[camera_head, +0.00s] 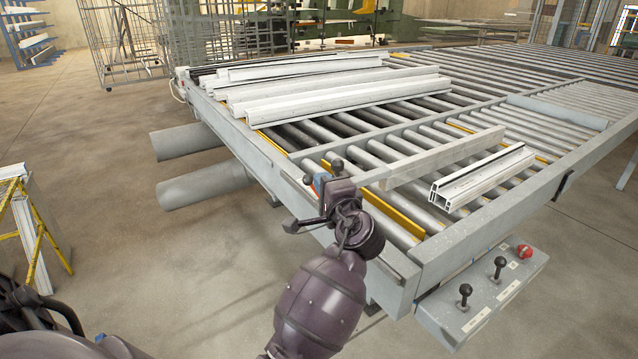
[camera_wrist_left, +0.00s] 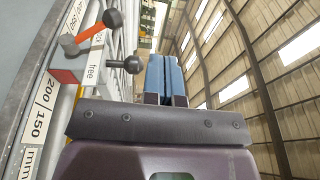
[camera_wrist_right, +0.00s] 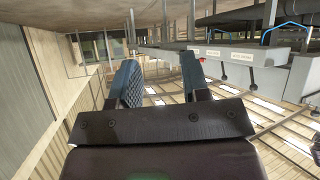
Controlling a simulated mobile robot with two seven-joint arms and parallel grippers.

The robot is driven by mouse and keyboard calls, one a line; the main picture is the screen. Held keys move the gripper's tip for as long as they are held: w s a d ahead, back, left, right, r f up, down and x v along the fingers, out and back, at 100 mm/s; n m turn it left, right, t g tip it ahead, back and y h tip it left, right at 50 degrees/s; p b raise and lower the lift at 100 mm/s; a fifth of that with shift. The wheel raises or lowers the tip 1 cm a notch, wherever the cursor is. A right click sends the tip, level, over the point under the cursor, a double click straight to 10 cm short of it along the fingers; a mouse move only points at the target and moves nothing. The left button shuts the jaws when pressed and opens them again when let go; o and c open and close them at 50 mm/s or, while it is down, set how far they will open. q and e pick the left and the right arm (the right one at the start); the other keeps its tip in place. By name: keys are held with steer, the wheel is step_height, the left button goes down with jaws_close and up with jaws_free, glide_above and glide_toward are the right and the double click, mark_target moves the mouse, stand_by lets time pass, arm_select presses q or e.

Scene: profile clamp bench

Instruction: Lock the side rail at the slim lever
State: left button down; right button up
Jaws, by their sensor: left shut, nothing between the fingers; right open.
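The lever station is on the side frame of the roller table (camera_head: 290,185). Black knobs (camera_head: 337,165) also show in the head view, partly behind my gripper. My left gripper (camera_wrist_left: 168,62) is shut and empty, its blue fingers right of the slim knob, apart from it in the picture. My right gripper (camera_wrist_right: 160,75) is open and empty, away from the table.
White profiles (camera_head: 340,95) lie on the rollers, and a short one (camera_head: 484,177) lies near a long grey bar (camera_head: 445,157). A control box (camera_head: 485,300) with black levers and a red button hangs at the front corner. A yellow stand (camera_head: 35,235) is at left.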

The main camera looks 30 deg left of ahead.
arm_select(q)
steer(key=s+d+r, duration=0.1)
steer(key=s+d, duration=0.1)
steer(key=s+d+r, duration=0.1)
steer(key=d, duration=0.1)
steer(key=shift+r, duration=0.3)
stand_by(0.4)
steer(key=w+d+f+n+t+h, duration=0.1)
steer(key=w+d+t+h, duration=0.4)
steer(key=h, duration=0.1)
step_height(320, 180, down, 11)
steer(key=s+d+n+t+h, duration=0.1)
steer(key=s+d+n+h, duration=0.15)
steer(key=h, duration=0.45)
steer(key=s+a+f+n+g+h, duration=0.1)
steer(key=s+a+f+g, duration=0.1)
steer(key=s+f, duration=0.9)
steer(key=s+a+f+n+g+h, duration=0.1)
steer(key=s+a+f+g, duration=0.1)
steer(key=s+f, duration=1)
steer(key=shift+s+a+f+g+h, duration=0.15)
steer(key=shift+s+a+g+h, duration=0.25)
steer(key=shift+s, duration=0.4)
